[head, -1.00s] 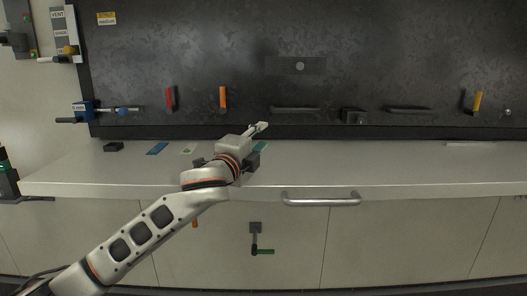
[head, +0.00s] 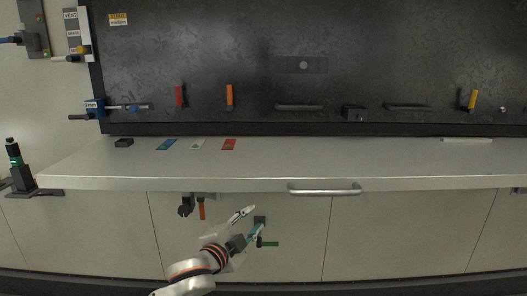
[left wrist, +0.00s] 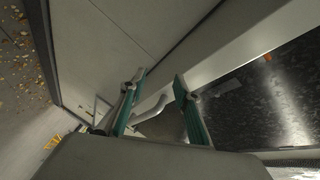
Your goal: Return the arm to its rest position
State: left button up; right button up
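My left gripper (head: 250,222) is low in front of the pale cabinet front, below the worktop's edge. Its two fingers with teal pads are spread apart, and nothing shows between them. In the left wrist view, the left gripper (left wrist: 158,92) is also open and empty, with pale panels and a dark surface beyond it. My left arm (head: 190,276) comes up from the bottom of the head view. The right gripper is in neither view.
An orange handle (head: 201,209) hangs to the left.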

pick_arm(q)
jog(key=s+a+f+n+g+y, duration=0.1)
jog(key=s+a+f+n, duration=0.3)
jog(key=s+f, duration=0.6)
jog(key=s+a+f+n+g+y, duration=0.1)
jog(key=s+a+f+n, duration=0.4)
jog(key=f, duration=0.9)
jog(key=s+a+f+n+g+y, duration=0.1)
jog(key=s+a+f, duration=0.3)
jog(key=s, duration=0.5)
jog(key=s+a+f+n+g+y, duration=0.1)
jog(key=s+a+f+n, duration=0.1)
jog(key=s+f, duration=0.5)
jog(key=s+a, duration=0.1)
jog(key=s, duration=0.2)
jog(key=shift+s+a+f+n, duration=0.15)
jog(key=shift+s+a+n, duration=0.15)
jog(key=shift+a, duration=0.1)
jog(key=shift+w, duration=0.1)
